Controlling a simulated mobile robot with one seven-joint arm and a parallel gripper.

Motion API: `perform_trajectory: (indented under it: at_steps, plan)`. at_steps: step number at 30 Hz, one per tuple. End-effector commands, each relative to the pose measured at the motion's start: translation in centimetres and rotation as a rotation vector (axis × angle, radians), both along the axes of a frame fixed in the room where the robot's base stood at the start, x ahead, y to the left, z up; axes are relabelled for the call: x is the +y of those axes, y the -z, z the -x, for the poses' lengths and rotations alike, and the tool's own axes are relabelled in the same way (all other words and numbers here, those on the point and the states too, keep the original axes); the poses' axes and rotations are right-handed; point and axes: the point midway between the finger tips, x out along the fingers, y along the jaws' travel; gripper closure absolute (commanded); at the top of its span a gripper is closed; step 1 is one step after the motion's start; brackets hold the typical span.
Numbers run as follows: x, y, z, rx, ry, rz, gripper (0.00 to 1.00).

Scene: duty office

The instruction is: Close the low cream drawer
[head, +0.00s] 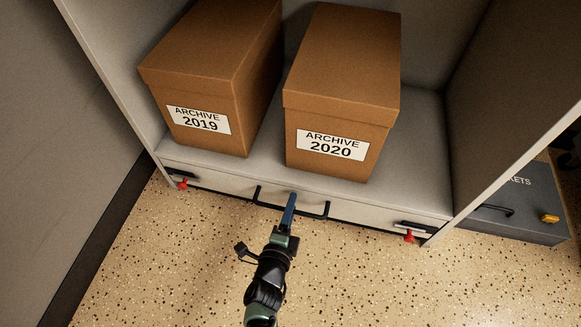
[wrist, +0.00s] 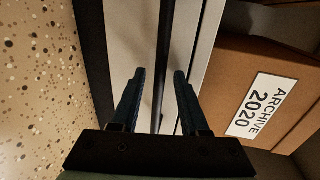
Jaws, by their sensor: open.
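The low cream drawer (head: 228,184) is a wide, shallow front at floor level under the grey shelf unit. A black bar handle (head: 326,210) is at its middle. My gripper (head: 290,198) is at the handle's middle, reaching in from the front. In the wrist view my gripper (wrist: 160,73) is open with its two blue fingers apart and nothing held. The cream front (wrist: 122,40) lies beyond the fingers, and a dark strip runs between them. I cannot tell whether that strip is the handle or a gap, or whether the fingertips touch anything.
Two brown archive boxes, 2019 (head: 199,121) and 2020 (head: 333,147), stand on the shelf above. Small red pieces (head: 183,184) (head: 409,237) sit near the drawer's ends. The speckled floor (head: 160,270) in front is clear.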

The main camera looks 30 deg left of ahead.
Motion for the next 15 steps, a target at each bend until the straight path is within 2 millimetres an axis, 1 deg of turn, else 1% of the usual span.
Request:
perform_trajectory:
  at_steps: [2, 5, 15]
  plan:
    - [-0.1, -0.2, 0.4, 0.001, 0.0, -0.001, 0.55]
    - [-0.4, -0.5, 1.6, 0.002, 0.0, 0.001, 0.55]
    - [-2.4, -2.2, 8.5, 0.004, -0.001, 0.002, 0.55]
